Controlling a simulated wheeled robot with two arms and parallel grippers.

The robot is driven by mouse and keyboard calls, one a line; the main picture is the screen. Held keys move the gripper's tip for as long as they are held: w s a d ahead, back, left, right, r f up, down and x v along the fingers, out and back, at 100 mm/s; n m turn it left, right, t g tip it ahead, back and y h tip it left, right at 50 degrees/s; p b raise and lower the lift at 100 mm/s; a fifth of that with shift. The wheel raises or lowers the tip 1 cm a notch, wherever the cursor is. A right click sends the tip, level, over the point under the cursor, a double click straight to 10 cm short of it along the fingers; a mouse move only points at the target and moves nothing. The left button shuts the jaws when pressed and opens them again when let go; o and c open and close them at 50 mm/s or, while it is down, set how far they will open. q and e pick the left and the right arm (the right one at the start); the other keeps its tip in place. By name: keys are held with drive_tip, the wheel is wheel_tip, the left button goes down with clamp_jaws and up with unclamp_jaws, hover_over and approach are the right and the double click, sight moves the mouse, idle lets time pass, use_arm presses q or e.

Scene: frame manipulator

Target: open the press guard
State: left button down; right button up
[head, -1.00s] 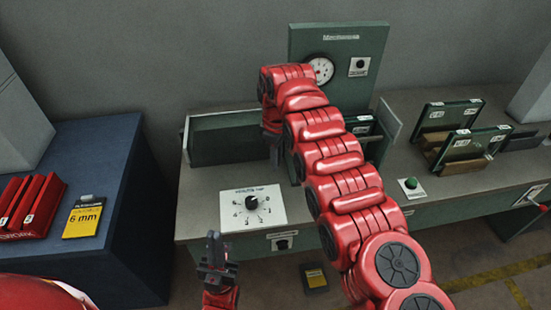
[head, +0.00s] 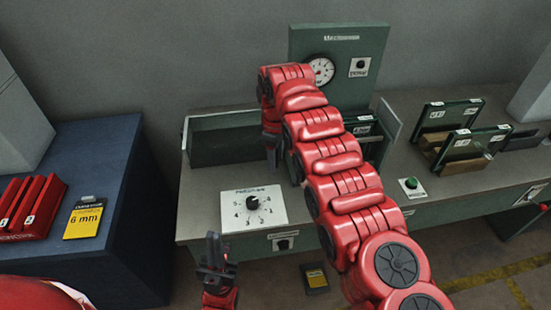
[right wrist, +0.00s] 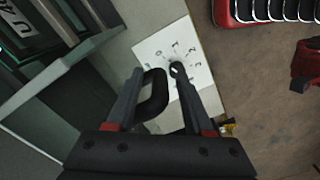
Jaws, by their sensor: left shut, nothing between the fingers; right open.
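The press (head: 338,50) has a green back panel with a gauge, at the back of the bench. Its guard is hard to make out behind my right arm. A dark curved handle (right wrist: 155,97) shows in the right wrist view, between the fingers of my right gripper (right wrist: 155,82) and nearer the left one. The right gripper is open; I cannot tell whether a finger touches the handle. In the head view the right gripper (head: 272,148) hangs over the bench, partly hidden by its arm. My left gripper (head: 214,250) is shut and empty, in front of the bench.
A white dial plate (head: 253,208) lies on the bench in front of the right gripper. A green button (head: 411,184) and upright green frames (head: 465,150) stand to the right. A blue cabinet (head: 75,250) with red pieces and a yellow 6 mm card is at left.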

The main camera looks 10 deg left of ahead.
wheel_tip(320, 180, up, 17)
drive_tip(key=p, duration=1.5)
drive_tip(key=shift+r, duration=0.15)
drive_tip(key=shift+s, duration=0.15)
